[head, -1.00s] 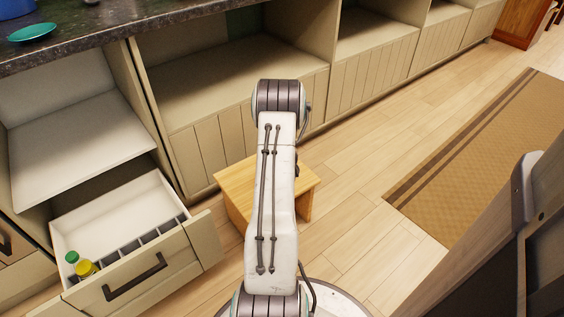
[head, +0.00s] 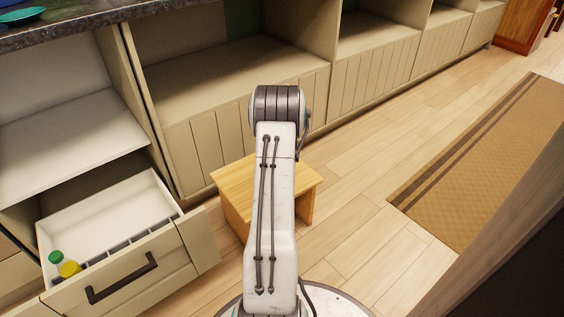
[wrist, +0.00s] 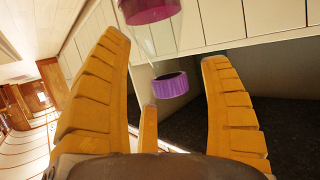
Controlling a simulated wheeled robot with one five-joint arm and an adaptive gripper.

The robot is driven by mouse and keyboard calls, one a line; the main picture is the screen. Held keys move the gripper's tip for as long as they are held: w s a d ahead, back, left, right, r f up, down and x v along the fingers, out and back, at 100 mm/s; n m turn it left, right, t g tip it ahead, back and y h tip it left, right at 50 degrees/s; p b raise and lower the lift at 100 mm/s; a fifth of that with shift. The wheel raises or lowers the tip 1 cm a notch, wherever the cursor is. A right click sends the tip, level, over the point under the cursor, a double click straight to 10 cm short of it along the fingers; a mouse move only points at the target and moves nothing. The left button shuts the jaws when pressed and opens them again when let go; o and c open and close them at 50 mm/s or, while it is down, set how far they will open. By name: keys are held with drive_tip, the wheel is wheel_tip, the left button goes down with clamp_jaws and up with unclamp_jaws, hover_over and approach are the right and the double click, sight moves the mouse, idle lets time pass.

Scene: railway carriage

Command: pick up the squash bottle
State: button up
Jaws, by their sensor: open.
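In the wrist view a ridged purple cap (wrist: 170,86) shows between my gripper's (wrist: 165,60) orange fingers, nearer the middle of the gap. A magenta piece (wrist: 148,11) shows above it, cut by the top edge. Faint, clear-looking edges run between them, so they look like one see-through squash bottle, but I cannot be sure. My gripper is open, with the fingers spread wide on both sides. I cannot tell whether any finger touches it. In the head view my arm hides my gripper, and no purple bottle shows.
An open drawer (head: 120,283) at the lower left holds a green-topped item (head: 55,257) and a yellow-topped item (head: 70,269). A small wooden stool (head: 232,184) stands before the open cabinets. A dark worktop (head: 60,35) is at the upper left. Floor and a brown rug (head: 480,180) lie right.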

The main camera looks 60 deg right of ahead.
drive_tip(key=shift+w+d+f+b, duration=0.25)
drive_tip(key=shift+d+b, duration=0.25)
drive_tip(key=shift+b, duration=0.1)
drive_tip(key=shift+d+r, duration=0.1)
drive_tip(key=shift+r, duration=0.05)
drive_tip(key=c, duration=1.3)
drive_tip(key=shift+c, duration=0.2)
drive_tip(key=shift+r, duration=0.1)
